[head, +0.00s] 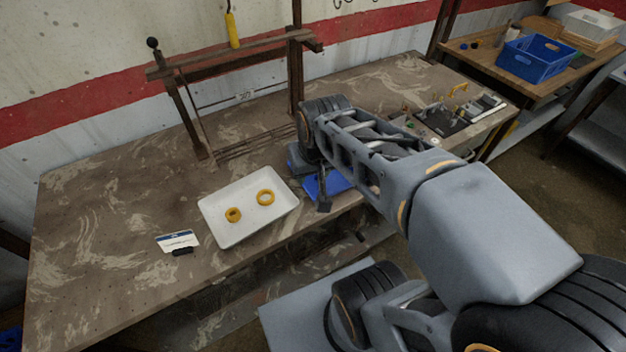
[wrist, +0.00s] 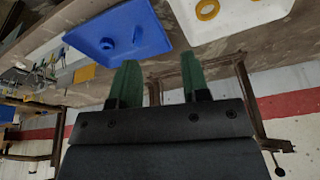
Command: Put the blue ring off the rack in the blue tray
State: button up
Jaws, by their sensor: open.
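The blue tray (head: 332,184) lies on the table, partly hidden by my arm in the head view. In the wrist view the blue tray (wrist: 118,18) holds two small blue pieces. One blue piece (wrist: 107,43) looks low and round, the other blue piece (wrist: 137,36) looks narrower; I cannot tell for sure which is a ring. No blue ring shows on the visible part of the rack (head: 190,68). My gripper (wrist: 159,62) is open, with nothing visible between its green fingers. It is close to the blue tray and apart from the blue pieces.
A white tray (head: 228,222) with two yellow rings (head: 265,198) stands left of the blue tray. A card (head: 177,240) and a dark small object (head: 182,251) lie at the left. Small tools (head: 440,115) lie at the right. A blue crate (head: 535,60) stands on another table.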

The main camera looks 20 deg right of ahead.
jog(key=shift+s+a+f+n+t, duration=0.2)
jog(key=shift+s+a+n, duration=0.1)
jog(key=shift+s, duration=0.4)
jog(key=shift+s+a+f+n+t, duration=0.1)
jog(key=shift+s+a+f+n, duration=0.15)
jog(key=shift+s, duration=0.4)
jog(key=shift+d+r, duration=0.1)
